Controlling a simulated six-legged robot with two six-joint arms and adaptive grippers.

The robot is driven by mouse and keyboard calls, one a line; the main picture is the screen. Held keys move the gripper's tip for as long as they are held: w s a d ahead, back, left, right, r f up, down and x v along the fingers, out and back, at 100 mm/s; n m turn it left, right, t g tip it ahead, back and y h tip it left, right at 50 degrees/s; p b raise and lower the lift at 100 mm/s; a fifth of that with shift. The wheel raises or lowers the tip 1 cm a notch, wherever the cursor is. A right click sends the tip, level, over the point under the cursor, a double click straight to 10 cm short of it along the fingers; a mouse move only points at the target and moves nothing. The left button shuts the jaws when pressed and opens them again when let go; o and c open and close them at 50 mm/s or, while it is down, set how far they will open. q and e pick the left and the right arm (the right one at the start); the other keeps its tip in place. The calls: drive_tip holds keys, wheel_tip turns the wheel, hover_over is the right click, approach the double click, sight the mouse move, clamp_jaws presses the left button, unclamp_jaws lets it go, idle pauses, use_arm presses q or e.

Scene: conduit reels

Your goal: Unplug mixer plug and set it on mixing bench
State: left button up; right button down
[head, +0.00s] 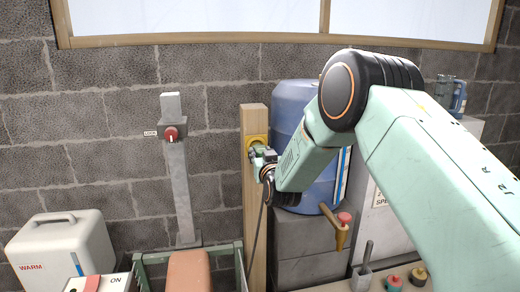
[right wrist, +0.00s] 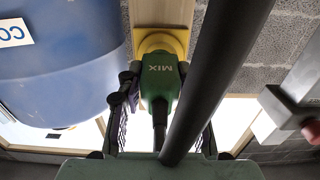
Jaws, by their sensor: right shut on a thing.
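The mixer plug (right wrist: 160,80) is green and marked MIX. In the right wrist view it sits against a yellow socket (right wrist: 160,42) on a wooden post, with no clear gap between them. My right gripper (right wrist: 157,92) is shut on the plug, a finger on each side. In the head view the gripper (head: 262,158) is at the yellow socket (head: 255,141) and hides most of the plug. A dark cable (head: 255,235) hangs down from there. My left gripper is not in view. I cannot tell which surface is the mixing bench.
The wooden post (head: 255,118) stands before a block wall. Left are a grey post with a red switch (head: 171,134), a WARM box (head: 62,255) and a green-rimmed crate (head: 150,258).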

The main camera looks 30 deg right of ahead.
drive_tip(key=shift+s+f, duration=0.1)
drive_tip(key=shift+f, duration=0.05)
drive_tip(key=shift+s+a, duration=0.1)
drive_tip(key=shift+s, duration=0.05)
drive_tip(key=shift+p+v, duration=0.35)
drive_tip(key=shift+v, duration=0.5)
drive_tip(key=shift+s, duration=0.15)
drive_tip(key=shift+s+a, duration=0.1)
drive_tip(key=shift+s, duration=0.5)
